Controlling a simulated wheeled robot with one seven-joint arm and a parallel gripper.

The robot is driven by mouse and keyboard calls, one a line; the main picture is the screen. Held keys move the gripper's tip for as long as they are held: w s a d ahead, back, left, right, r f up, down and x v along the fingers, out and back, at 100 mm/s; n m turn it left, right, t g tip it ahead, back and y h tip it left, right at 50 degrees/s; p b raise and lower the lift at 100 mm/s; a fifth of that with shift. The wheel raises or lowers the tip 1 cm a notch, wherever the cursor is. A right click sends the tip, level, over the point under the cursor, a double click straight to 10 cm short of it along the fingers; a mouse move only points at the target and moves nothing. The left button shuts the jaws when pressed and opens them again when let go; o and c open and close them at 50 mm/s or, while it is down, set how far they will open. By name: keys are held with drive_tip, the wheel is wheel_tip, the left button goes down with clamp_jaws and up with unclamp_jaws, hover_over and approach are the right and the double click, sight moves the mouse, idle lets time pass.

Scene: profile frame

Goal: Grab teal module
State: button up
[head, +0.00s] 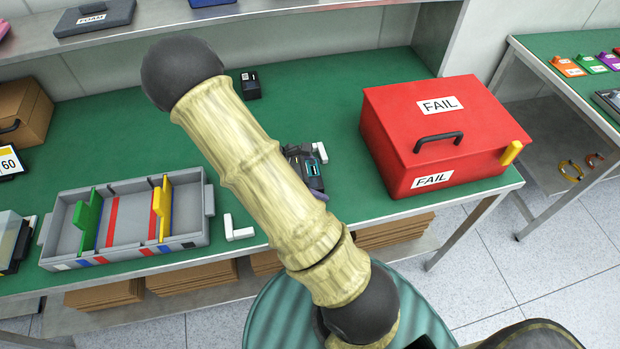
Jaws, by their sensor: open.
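My arm crosses the middle of the head view and hides much of the bench behind it. A dark mechanical part with thin cyan strips shows at the arm's right edge and looks like my gripper (308,170), mostly hidden and low over the bench. Its fingertips are not clear, and I see nothing held in it. I cannot make out a separate teal module; it may be behind my arm or among the cyan strips.
A grey tray (57,245) with green and yellow dividers stands at left. A red FAIL box (435,128) stands at right. White corner brackets (238,229) and a small black block (250,86) are on the green bench (335,82). A shelf (150,35) runs along the back.

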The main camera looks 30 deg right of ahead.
sight(314, 173)
drive_tip(key=c, duration=0.8)
wheel_tip(314, 173, up, 10)
drive_tip(key=shift+r+p, duration=0.1)
drive_tip(key=shift+p, duration=0.3)
